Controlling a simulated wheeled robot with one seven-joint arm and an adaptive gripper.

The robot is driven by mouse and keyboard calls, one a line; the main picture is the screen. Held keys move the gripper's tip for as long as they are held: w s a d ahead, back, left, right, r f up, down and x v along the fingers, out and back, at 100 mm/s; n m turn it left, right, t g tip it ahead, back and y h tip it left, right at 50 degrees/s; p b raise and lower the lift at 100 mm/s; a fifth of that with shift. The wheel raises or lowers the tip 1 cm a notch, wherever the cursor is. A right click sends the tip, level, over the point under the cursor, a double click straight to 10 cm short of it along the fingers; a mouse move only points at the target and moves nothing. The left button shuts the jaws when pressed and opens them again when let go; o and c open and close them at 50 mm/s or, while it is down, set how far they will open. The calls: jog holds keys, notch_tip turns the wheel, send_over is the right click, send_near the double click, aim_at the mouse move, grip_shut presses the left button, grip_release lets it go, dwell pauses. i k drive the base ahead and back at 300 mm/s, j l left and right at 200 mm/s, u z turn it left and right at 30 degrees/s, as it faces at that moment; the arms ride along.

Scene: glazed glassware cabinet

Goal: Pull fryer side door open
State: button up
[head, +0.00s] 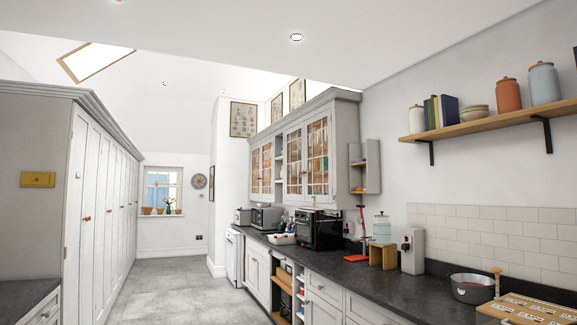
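A black boxy appliance (321,229), which looks like the fryer, stands on the dark worktop along the right wall, some way ahead. Its front faces left toward the aisle. I cannot make out its side door or handle at this distance, nor whether it is open. My gripper is not in view.
A microwave (266,218) stands beyond the black appliance. A red stand (361,242), a water dispenser (381,228) and a pot (472,288) stand nearer on the worktop (345,268). Glazed cabinets (305,160) hang above. The grey floor aisle (175,290) is clear.

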aim_at(319, 197)
jog(key=i+j+u, duration=0.15)
jog(key=i, duration=0.15)
jog(key=i+u, duration=0.15)
jog(key=i, duration=0.15)
jog(key=i+j+u, duration=0.1)
jog(key=i+u, duration=0.3)
jog(key=i, duration=1.55)
jog(key=i+z, duration=0.1)
jog(key=i, duration=0.85)
jog(key=i+j+z, duration=0.1)
jog(key=i, duration=0.8)
jog(key=i+l+z, duration=0.1)
jog(key=i+z, duration=0.2)
jog(key=i, duration=0.7)
jog(key=i+j+z, duration=0.1)
jog(key=i+z, duration=0.2)
jog(key=i, duration=1.1)
jog(key=i+j+z, duration=0.15)
jog(key=i, duration=0.3)
jog(key=i+j, duration=0.1)
jog(key=i, duration=0.35)
jog(key=z, duration=0.05)
